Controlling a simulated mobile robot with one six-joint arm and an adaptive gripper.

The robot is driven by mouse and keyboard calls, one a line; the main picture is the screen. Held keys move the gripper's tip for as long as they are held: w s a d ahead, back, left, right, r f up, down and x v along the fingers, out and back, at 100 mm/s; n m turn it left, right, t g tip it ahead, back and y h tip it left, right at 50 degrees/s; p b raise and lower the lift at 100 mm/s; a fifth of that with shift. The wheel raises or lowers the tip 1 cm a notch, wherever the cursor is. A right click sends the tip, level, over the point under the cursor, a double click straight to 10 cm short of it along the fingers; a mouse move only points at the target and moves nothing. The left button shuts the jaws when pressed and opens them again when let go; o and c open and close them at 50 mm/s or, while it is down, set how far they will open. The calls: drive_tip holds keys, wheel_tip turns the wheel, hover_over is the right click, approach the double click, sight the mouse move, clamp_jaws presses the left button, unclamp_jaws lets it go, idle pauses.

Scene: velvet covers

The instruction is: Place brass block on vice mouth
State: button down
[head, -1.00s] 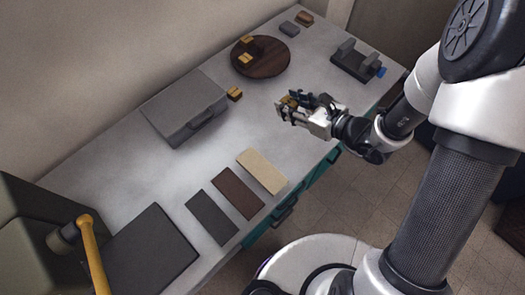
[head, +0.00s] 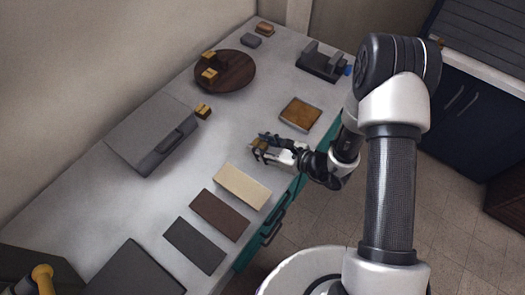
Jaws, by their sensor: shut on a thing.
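My gripper (head: 260,149) is above the near right part of the grey table, beyond the cream strip. It is shut on a small brass-coloured block (head: 258,144), partly hidden by the fingers. The dark grey vice (head: 320,65) stands at the far right of the table with its upright jaws apart. The gripper and block are well away from it. Similar brass-coloured blocks stand on the round wooden board (head: 238,75), one at the back (head: 208,56) and one in front (head: 209,75). Another (head: 203,111) is beside the grey case.
A brown square pad (head: 300,113) lies between my gripper and the vice. A grey case (head: 152,135) is at left. Cream (head: 242,186), brown (head: 219,214) and dark grey (head: 194,245) strips lie nearer. A grey block (head: 251,40) is at the back.

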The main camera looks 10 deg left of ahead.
drive_tip(key=shift+f+b, duration=0.3)
drive_tip(key=shift+f, duration=1.1)
drive_tip(key=shift+f, duration=0.1)
drive_tip(key=c, duration=1.5)
unclamp_jaws()
drive_tip(key=shift+f, duration=0.15)
drive_tip(key=o, duration=0.5)
drive_tip(key=shift+r, duration=0.25)
drive_tip(key=p+v, duration=0.2)
drive_tip(key=v, duration=0.8)
drive_tip(key=shift+d+r+p, duration=0.25)
drive_tip(key=shift+p, duration=0.05)
drive_tip(key=shift+s+d+r, duration=0.2)
drive_tip(key=shift+s+d, duration=0.1)
drive_tip(key=shift+d, duration=0.25)
